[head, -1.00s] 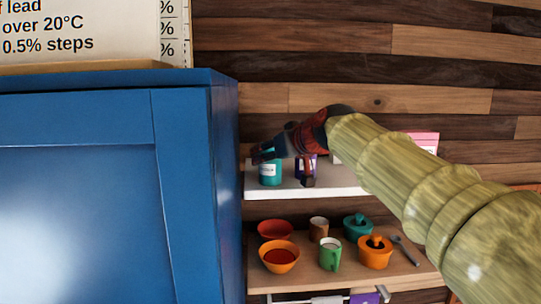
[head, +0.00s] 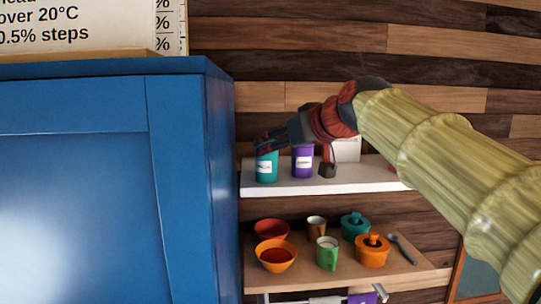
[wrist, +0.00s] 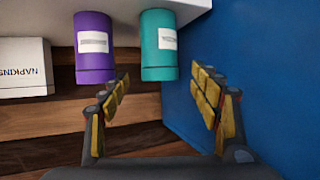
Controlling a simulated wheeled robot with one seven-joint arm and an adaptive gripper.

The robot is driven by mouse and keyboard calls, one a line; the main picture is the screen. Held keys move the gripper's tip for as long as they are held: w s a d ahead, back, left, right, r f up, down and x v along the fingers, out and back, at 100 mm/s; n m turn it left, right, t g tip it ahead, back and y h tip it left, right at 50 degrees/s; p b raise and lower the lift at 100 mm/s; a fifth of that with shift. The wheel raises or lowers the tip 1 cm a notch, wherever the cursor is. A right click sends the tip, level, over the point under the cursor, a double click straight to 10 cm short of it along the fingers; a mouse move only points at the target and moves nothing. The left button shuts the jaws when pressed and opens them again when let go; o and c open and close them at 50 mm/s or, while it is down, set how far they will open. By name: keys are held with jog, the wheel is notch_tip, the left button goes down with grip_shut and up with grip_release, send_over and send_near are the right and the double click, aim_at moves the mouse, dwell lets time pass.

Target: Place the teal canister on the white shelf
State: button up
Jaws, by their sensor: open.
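The teal canister (head: 267,168) stands upright on the left end of the white shelf (head: 330,186), with a white label facing out.
A purple canister (head: 302,162) stands close to the right, and a white napkins box (wrist: 24,68) is further along. A blue cabinet (head: 180,180) rises close on the left. A lower wooden shelf (head: 400,277) holds bowls, mugs and pots.

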jog(key=v, duration=0.4)
jog(key=shift+s+d+r+b, duration=0.15)
jog(key=shift+s+b, duration=0.1)
jog(key=shift+b, duration=0.15)
jog(key=s+d+f+m+g+h, duration=0.1)
jog(key=s+d+f+g, duration=0.1)
jog(key=s+f, duration=0.8)
jog(key=s+d+f+m+g+h, duration=0.2)
jog(key=s+d+f, duration=0.2)
jog(key=s+f, duration=0.6)
jog(key=s+d+f+m+g+h, duration=0.1)
jog(key=s+f, duration=0.9)
jog(key=f, duration=1.3)
jog(key=shift+s+d+f+m+g+h, duration=0.3)
jog(key=shift+d+g+h, duration=0.4)
jog(key=shift+d+g, duration=0.4)
notch_tip(320, 180, down, 28)
jog(key=b, duration=2.8)
